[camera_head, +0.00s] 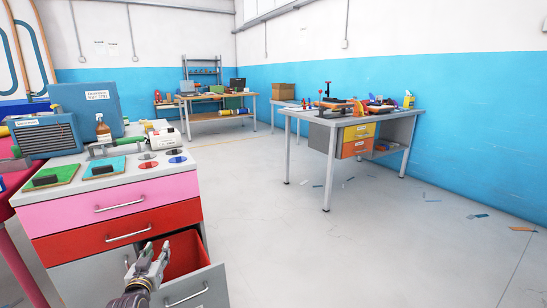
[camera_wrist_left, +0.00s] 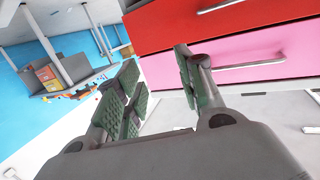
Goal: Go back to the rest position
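My left gripper (camera_head: 157,254) is in front of the cabinet at the bottom of the head view, beside an open grey drawer (camera_head: 205,284) with a red inside. In the left wrist view the green-padded fingers of the gripper (camera_wrist_left: 158,68) stand apart with nothing between them. The gripper looks clear of the drawer handle (camera_head: 186,295), though the exact distance is hard to tell. My right gripper is in neither view.
The cabinet has a pink drawer (camera_head: 140,203) and a red drawer (camera_head: 90,241), both shut. A grey workbench (camera_head: 300,114) stands farther right. The floor between is mostly clear.

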